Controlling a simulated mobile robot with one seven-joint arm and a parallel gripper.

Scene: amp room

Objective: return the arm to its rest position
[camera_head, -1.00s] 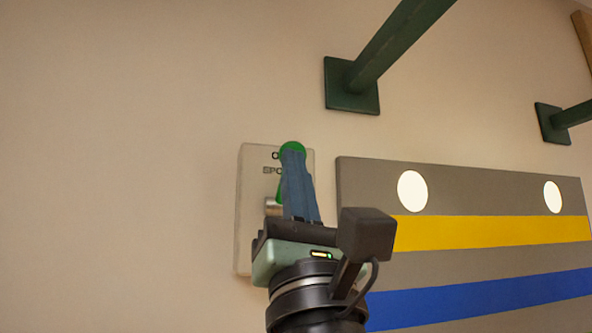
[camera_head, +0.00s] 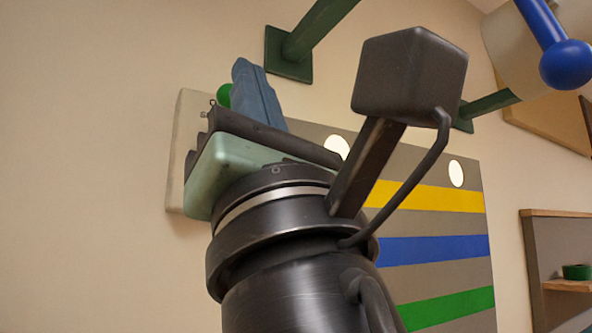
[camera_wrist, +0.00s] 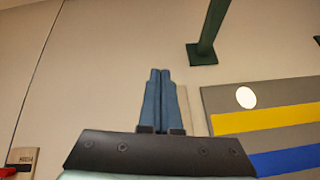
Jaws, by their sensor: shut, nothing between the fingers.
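My gripper (camera_head: 243,68) is at the upper left of the head view, raised in front of the wall, with its blue fingers pointing up. In the wrist view my gripper (camera_wrist: 160,72) has its two fingers together, shut and empty. Behind it on the wall is a pale box (camera_head: 187,120), mostly hidden by my gripper and wrist. A green round knob (camera_head: 223,95) on the box shows just left of the fingers. In the wrist view only a strip of the pale box (camera_wrist: 187,105) shows right of the fingers.
A grey panel (camera_head: 402,222) with coloured stripes and white discs is on the wall at right. Green brackets (camera_head: 290,45) stick out above. A blue bar with a ball end (camera_head: 566,64) is at upper right. A shelf (camera_head: 570,285) is at lower right.

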